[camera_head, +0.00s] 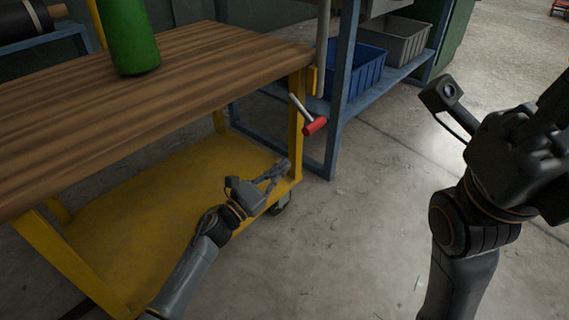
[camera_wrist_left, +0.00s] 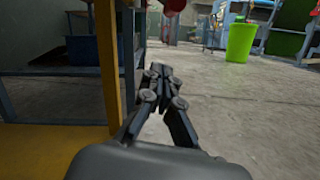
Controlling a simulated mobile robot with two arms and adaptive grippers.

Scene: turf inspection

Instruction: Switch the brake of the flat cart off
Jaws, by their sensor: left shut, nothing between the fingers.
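The flat cart (camera_head: 190,195) has a yellow frame, a yellow lower deck and a wooden top (camera_head: 200,60). Its brake lever (camera_head: 301,108) is a metal rod on the corner post, slanting down to the right, with a red grip (camera_head: 314,126) at its end. My left gripper (camera_head: 283,166) is shut and empty, below the red grip and apart from it, by the cart's lower right corner. In the left wrist view the left gripper (camera_wrist_left: 160,72) is shut, with a red piece at the top edge above it. My right arm shows at the right; its fingertips are not clear.
A green bottle (camera_head: 130,38) stands on the wooden top. A blue shelf rack behind holds a blue bin (camera_head: 355,72) and a grey bin (camera_head: 402,40). The yellow corner post (camera_wrist_left: 107,70) is close left of my left gripper. Concrete floor to the right is clear.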

